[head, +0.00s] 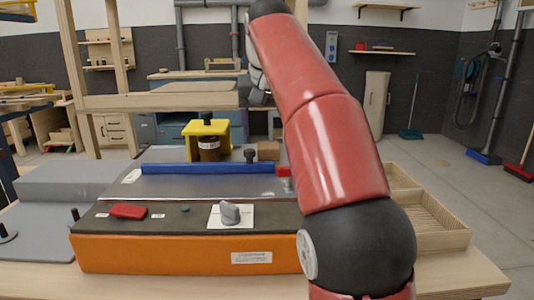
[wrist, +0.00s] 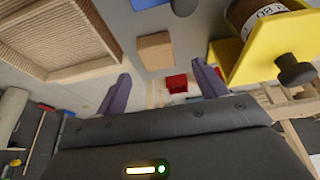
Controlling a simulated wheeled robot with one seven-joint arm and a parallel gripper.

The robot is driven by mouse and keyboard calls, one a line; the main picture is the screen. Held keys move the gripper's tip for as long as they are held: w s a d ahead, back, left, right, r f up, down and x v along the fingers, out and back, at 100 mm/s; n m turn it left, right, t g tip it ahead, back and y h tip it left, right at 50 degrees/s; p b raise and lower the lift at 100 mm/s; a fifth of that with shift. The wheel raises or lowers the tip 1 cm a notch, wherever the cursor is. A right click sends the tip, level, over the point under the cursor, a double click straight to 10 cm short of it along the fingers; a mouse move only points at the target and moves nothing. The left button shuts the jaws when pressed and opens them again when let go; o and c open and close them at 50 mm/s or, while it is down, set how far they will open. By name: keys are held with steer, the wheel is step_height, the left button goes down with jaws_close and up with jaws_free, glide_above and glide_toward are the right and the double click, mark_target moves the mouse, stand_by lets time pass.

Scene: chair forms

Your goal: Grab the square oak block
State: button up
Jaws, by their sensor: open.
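The square oak block (wrist: 155,52) shows as a plain tan wooden block on the grey surface in the wrist view. In the head view the block (head: 268,150) sits behind the blue bar, right of the yellow stand. My gripper (wrist: 163,85) is open and empty, its two purple fingers apart. In the wrist view the block appears beyond the fingertips, apart from them. In the head view my gripper (head: 258,92) hangs above and behind the block, partly hidden by my red arm.
A yellow stand (head: 206,130) holds a brown jar (head: 209,150) left of the block. A blue bar (head: 207,168) and a red piece (head: 285,171) lie in front. Ribbed wooden trays (head: 440,232) stand at right. A wooden frame (head: 160,101) rises at the left.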

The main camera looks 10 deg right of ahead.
mark_target(268, 146)
steer(key=x, duration=0.1)
steer(key=b+x, duration=0.1)
steer(key=x, duration=0.1)
steer(key=b+x, duration=0.1)
steer(key=shift+s+d+f, duration=0.15)
steer(key=shift+s+f, duration=0.05)
steer(key=shift+f, duration=0.15)
steer(key=shift+w+f, duration=0.25)
steer(key=shift+f, duration=0.1)
steer(key=shift+c, duration=0.3)
steer(key=c, duration=1)
